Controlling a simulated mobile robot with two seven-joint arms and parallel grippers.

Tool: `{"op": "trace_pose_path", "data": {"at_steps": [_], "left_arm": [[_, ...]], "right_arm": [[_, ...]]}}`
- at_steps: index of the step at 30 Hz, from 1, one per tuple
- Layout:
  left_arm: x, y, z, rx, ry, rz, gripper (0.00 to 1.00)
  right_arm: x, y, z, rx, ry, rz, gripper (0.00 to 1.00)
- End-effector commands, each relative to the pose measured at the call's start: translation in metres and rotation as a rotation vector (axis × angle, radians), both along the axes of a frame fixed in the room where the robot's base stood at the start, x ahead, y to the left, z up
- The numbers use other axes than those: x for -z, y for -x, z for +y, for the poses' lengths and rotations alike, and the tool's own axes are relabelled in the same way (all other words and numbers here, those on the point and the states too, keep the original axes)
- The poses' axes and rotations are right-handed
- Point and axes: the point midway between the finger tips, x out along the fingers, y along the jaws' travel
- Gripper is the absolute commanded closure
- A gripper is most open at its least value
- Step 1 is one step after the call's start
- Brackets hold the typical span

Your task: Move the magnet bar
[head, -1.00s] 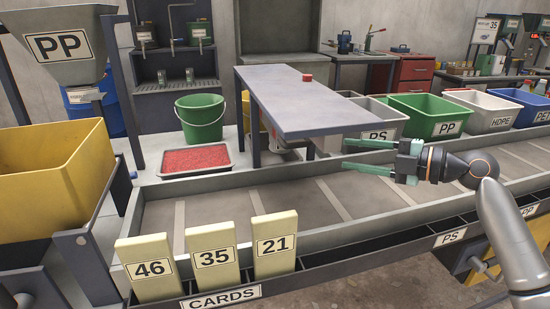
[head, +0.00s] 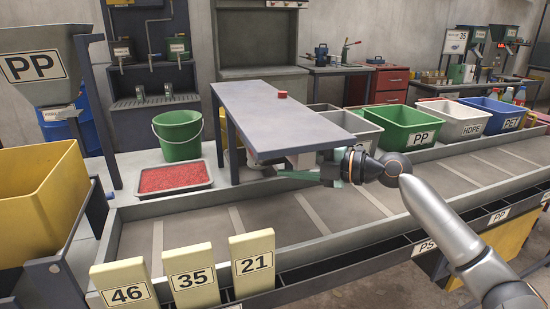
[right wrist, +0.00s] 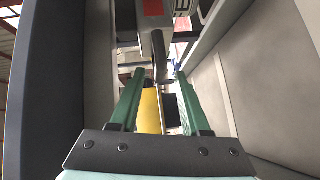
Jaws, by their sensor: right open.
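I cannot pick out the magnet bar for certain. In the right wrist view, a grey part with a dark rounded end (right wrist: 160,57) stands ahead, between and beyond my fingertips; I cannot tell whether it is the bar. My right gripper (head: 283,174) reaches left over the conveyor trough, near the underside of the raised grey table. Its green fingers are apart, with nothing held between them; they also show in the right wrist view (right wrist: 158,88). My left gripper is out of view.
The grey table (head: 285,118) carries a small red object (head: 282,94). A green bucket (head: 178,135) and a tray of red granules (head: 174,178) stand left. Number cards (head: 190,275) line the front edge. Labelled bins (head: 405,137) stand behind the trough (head: 440,186).

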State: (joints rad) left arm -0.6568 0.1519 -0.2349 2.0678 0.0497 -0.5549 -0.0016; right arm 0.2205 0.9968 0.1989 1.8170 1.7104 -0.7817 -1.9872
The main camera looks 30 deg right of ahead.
Motion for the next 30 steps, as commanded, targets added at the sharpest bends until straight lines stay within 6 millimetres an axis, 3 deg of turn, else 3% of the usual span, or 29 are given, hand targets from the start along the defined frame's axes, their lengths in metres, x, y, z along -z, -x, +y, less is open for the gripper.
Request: {"op": "trace_pose_path", "data": {"at_steps": [9, 21, 30], "left_arm": [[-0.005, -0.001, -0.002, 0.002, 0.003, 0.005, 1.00], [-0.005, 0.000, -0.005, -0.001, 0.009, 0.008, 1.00], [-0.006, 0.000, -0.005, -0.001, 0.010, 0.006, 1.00]], "right_arm": [[0.003, -0.025, 0.016, 0.001, -0.002, -0.001, 0.54], [0.005, -0.029, 0.018, 0.000, 0.001, -0.001, 0.55], [0.005, -0.029, 0.018, 0.000, 0.001, 0.001, 0.88]]}}
